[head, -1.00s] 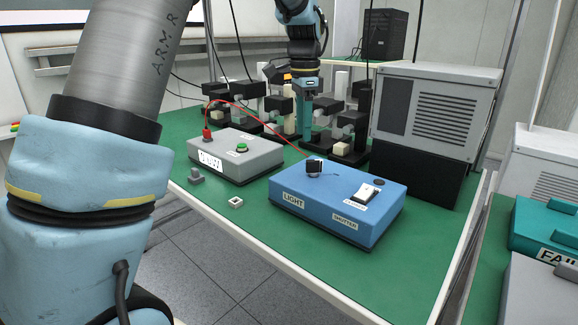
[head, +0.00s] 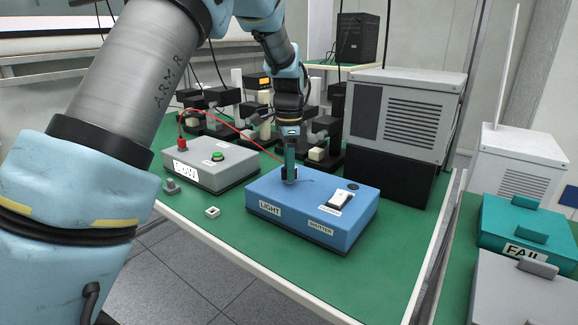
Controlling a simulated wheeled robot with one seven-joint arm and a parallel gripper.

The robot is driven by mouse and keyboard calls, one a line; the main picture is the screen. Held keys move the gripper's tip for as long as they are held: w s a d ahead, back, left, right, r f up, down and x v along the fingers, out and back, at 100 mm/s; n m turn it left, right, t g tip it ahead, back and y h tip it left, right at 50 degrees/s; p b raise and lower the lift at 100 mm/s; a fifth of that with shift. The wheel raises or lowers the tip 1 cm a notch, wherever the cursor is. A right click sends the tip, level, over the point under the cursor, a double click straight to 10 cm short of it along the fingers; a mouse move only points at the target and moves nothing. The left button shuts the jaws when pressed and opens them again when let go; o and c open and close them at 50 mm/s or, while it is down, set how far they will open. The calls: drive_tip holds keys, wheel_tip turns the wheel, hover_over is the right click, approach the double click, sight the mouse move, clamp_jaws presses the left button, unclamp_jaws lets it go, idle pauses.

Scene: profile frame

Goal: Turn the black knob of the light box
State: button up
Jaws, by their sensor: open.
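The blue light box (head: 275,188) stands on the green table, with a LIGHT label on its front and a white rocker switch (head: 340,199) on top. My gripper (head: 289,176) points down at the rear left of the box top, right where the black knob sits. Its teal finger covers most of that spot. Dark parts show at the fingertips, but I cannot clearly tell knob from fingertip, nor whether they touch. The gripper is open.
A grey box (head: 205,177) with a green button and a red cable stands left of the light box. A large grey unit (head: 405,115) stands behind right. A small white block (head: 212,212) lies in front.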

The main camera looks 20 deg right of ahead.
drive_tip(key=shift+f, duration=0.15)
clamp_jaws()
idle(0.4)
